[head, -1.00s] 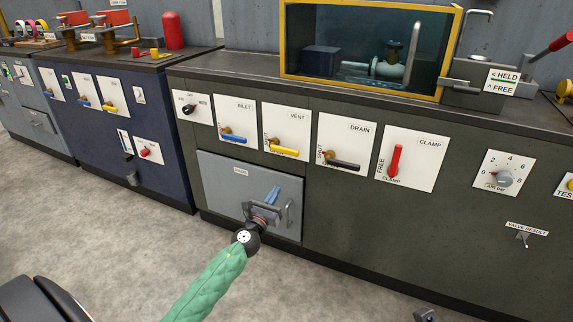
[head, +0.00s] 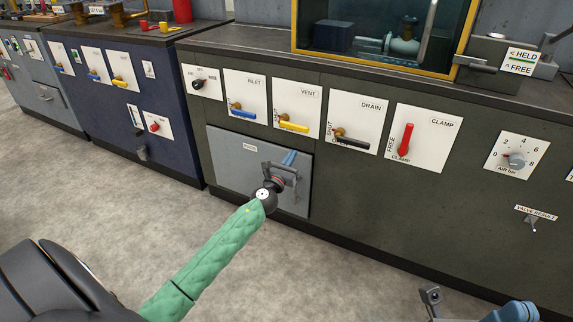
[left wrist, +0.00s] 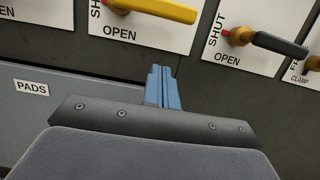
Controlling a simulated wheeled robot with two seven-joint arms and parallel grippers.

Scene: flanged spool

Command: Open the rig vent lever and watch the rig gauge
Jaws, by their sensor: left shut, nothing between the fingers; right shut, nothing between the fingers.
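The vent lever (head: 294,127) is a yellow handle on the white VENT panel, lying roughly level to the right of its pivot. In the left wrist view the yellow handle (left wrist: 158,9) lies above the word OPEN; the red mark at its pivot is beside SHUT. My left gripper (head: 289,158) is shut and empty, below the lever and in front of the PADS drawer. Its blue fingers (left wrist: 163,88) show below the lever. My right gripper (head: 431,296) is only partly in view at the bottom edge, fingertips hidden. An AIR bar dial (head: 516,160) shows; I cannot tell whether it is the rig gauge.
A blue inlet lever (head: 241,113) and a black drain lever (head: 350,142) flank the vent lever. A red clamp lever (head: 405,140) stands further right. The grey PADS drawer (head: 232,168) is below. A yellow-framed window tank (head: 375,58) stands on the bench. The floor in front is clear.

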